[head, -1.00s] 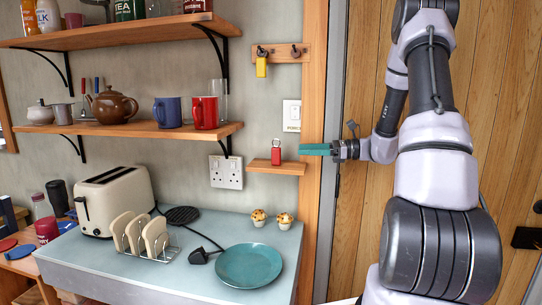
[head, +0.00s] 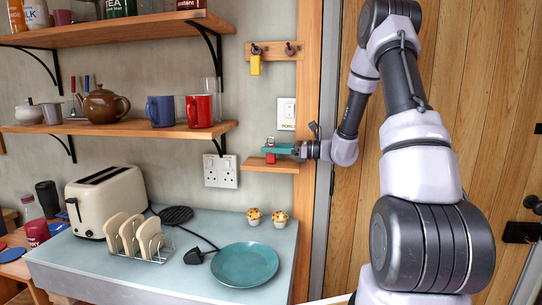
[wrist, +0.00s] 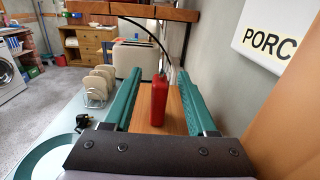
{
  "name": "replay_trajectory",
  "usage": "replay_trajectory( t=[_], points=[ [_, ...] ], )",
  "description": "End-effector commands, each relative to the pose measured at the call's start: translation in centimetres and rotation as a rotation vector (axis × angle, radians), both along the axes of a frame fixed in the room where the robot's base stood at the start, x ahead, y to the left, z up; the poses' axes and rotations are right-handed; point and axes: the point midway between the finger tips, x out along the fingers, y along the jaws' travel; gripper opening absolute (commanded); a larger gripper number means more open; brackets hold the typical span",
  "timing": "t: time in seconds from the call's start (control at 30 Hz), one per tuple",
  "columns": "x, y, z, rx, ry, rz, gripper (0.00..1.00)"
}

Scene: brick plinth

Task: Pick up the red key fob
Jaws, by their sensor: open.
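The red key fob (wrist: 159,100) stands upright on a small wooden shelf (wrist: 145,124) on the wall. In the wrist view it is between the two teal fingers of my gripper (wrist: 157,95), nearer the right finger, with room on both sides. My gripper also shows in the head view (head: 279,149), reaching in from the right just above the shelf. It is open and holds nothing. In the head view my fingers partly cover the fob (head: 270,158), and only parts of it show.
A white switch plate (head: 286,112) is on the wall just above the gripper, and a socket (head: 220,171) is left of the small shelf (head: 262,167). A wooden shelf (head: 110,128) with mugs is to the left. A counter below holds a toaster (head: 105,202) and a teal plate (head: 244,264).

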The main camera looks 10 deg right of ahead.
Motion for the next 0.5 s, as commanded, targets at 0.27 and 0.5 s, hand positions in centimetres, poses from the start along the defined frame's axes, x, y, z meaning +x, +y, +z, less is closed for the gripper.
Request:
replay_trajectory(
  t=[0.27,0.5],
  points=[
    [0.13,0.23,0.00,0.000,0.000,-0.001,0.54],
    [0.11,0.21,-0.01,0.000,0.000,-0.001,0.00]
  ],
)
